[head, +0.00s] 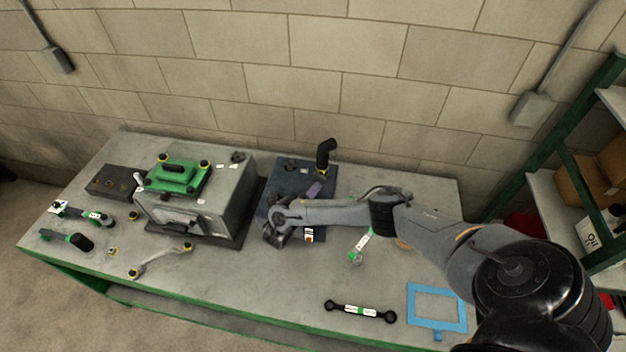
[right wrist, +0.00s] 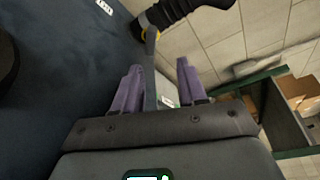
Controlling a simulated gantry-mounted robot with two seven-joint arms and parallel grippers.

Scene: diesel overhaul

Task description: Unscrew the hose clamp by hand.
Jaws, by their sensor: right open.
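A black elbow hose (head: 326,152) stands on the dark blue plate (head: 264,200) at the back of the bench. A yellow hose clamp (head: 323,171) rings its lower end. My right gripper (head: 314,189) is in front of the hose, its far side partly hidden by my arm. In the right wrist view, its purple fingers (right wrist: 160,72) are apart. My left gripper is out of view.
A grey engine block (head: 190,212) with a green cover (head: 172,177) stands left of the plate. A blue frame (head: 409,305) and a black link (head: 360,311) lie at the front right. Green shelving (head: 560,150) stands right of the bench.

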